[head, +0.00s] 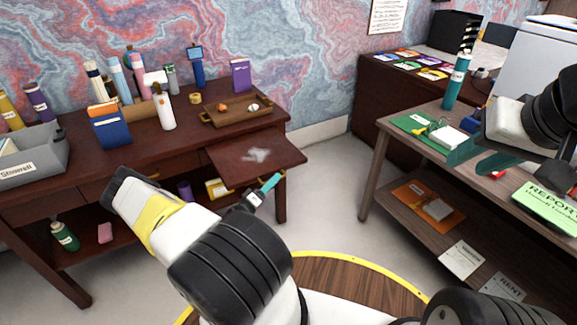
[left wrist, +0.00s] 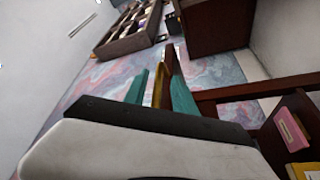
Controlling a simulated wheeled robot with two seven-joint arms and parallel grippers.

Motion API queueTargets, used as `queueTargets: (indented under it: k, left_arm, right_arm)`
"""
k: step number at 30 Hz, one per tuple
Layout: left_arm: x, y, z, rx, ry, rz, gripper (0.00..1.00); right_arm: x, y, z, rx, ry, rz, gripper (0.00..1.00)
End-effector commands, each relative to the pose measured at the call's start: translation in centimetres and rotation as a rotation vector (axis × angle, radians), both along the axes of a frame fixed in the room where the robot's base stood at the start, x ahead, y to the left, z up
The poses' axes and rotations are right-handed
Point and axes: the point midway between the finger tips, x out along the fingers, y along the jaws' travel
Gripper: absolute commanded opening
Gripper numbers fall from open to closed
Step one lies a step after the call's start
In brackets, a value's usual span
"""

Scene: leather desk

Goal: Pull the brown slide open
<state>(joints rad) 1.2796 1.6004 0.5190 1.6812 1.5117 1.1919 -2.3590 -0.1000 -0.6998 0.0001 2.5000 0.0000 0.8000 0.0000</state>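The brown slide (head: 230,165) is a dark wooden board standing well out from the front of the dark red-brown desk (head: 75,170) at its right end. A pale smudge marks its top. My left gripper (head: 269,184) is at the slide's front edge. In the left wrist view the teal fingers of my left gripper (left wrist: 163,92) lie on both sides of a brass handle (left wrist: 158,85), close against it, and seem shut on it. My right gripper (head: 482,158) is open and empty above the right-hand table, its two teal fingers apart.
A wooden tray (head: 210,119), a purple book (head: 241,75), bottles and a grey bin (head: 62,160) stand on the desk. A side table (head: 381,126) with a green folder and a teal bottle (head: 456,82) is on the right. The floor (head: 325,200) between them is clear.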

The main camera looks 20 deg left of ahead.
Motion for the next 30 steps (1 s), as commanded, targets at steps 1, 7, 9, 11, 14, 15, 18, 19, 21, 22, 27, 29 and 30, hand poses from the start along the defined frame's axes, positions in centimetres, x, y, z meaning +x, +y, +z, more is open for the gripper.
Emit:
queueTargets:
  k: [1,7,9,11,14,15,18,19,21,22,27,29,30]
  left_arm:
    - [0.0,0.0,0.0,0.000,-0.001,-0.001,0.32]
    - [-0.2,0.0,0.0,0.000,-0.001,-0.001,0.32]
    - [-0.7,0.3,-0.1,-0.001,0.000,0.001,0.32]
    - [-1.4,0.6,-0.3,-0.002,0.000,0.001,0.32]
    - [-3.1,1.2,-0.7,0.000,0.001,0.003,0.32]
    - [-3.7,1.5,-0.8,0.000,0.001,0.003,0.32]
    - [-5.2,2.0,-1.2,-0.001,0.001,0.002,0.32]
    - [-5.6,2.2,-1.3,0.000,0.001,0.002,0.32]
    - [-6.3,2.4,-1.4,0.000,0.000,0.001,0.32]
    - [-6.6,2.5,-1.4,0.000,0.000,0.001,0.32]
    - [-7.2,2.7,-1.6,0.000,-0.001,-0.001,0.32]
    - [-7.2,2.7,-1.6,0.000,-0.001,-0.001,0.32]
    - [-7.2,2.7,-1.6,0.000,-0.001,-0.001,0.32]
  right_arm:
    - [0.0,0.0,0.0,0.000,0.000,0.000,0.36]
    - [0.0,0.0,0.0,0.000,0.000,0.000,0.36]
    - [0.0,0.0,0.0,0.000,0.000,0.000,0.36]
    - [0.0,0.0,0.0,0.000,0.000,0.000,0.36]
    - [0.0,0.0,0.0,0.000,0.000,0.000,0.36]
    - [0.0,0.0,0.0,0.000,0.000,0.000,0.36]
    - [0.0,0.0,0.0,0.000,0.000,0.000,0.36]
    - [0.0,0.0,0.0,0.000,0.000,0.000,0.36]
    - [0.0,0.0,0.0,0.000,0.000,0.000,0.36]
    - [0.0,0.0,0.0,0.000,0.000,0.000,0.36]
    - [0.0,0.0,0.0,0.000,0.000,0.000,0.36]
    - [0.0,0.0,0.0,0.000,0.000,0.000,0.36]
    - [0.0,0.0,0.0,0.000,0.000,0.000,0.36]
